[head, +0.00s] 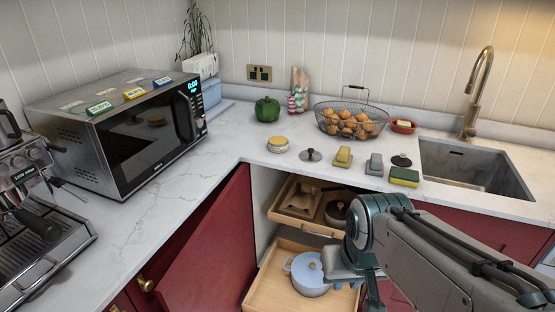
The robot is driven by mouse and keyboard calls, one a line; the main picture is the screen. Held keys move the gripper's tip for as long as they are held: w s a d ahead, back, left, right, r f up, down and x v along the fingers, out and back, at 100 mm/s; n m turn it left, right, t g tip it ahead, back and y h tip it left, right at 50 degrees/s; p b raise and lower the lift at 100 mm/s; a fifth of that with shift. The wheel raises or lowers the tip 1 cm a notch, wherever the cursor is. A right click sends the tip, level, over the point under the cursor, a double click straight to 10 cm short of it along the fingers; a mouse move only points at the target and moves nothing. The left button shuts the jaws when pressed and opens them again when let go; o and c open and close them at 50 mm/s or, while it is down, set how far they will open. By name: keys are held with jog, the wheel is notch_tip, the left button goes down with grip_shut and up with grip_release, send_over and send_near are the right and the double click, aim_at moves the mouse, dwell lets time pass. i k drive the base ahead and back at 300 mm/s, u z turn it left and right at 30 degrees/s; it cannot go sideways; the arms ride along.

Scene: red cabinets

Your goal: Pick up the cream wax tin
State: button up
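A low round tin with a pale yellow-cream top, which looks like the cream wax tin (278,144), stands on the white marble worktop near its inner corner. Nothing covers it. My gripper (358,292) is low at the right, in front of the worktop and over the open drawers, well apart from the tin. It points downward, and its fingers are partly hidden by its own body and cut by the lower picture edge. I see nothing clearly held, and the finger gap does not show.
Near the tin are a grey knobbed disc (311,155), yellow block (343,156), grey block (374,164), sponge (404,177), green pepper-shaped pot (267,109) and wire basket (351,119). Below, open drawers (262,287) hold pots. A red cabinet door (208,250) stands open. The microwave (130,135) is left.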

aim_at(278, 144)
jog(key=u, duration=0.35)
jog(key=k, duration=0.5)
jog(key=u, duration=0.5)
jog(key=i, duration=1.1)
jog(key=z, duration=0.85)
jog(key=i, duration=0.3)
jog(key=z, duration=0.1)
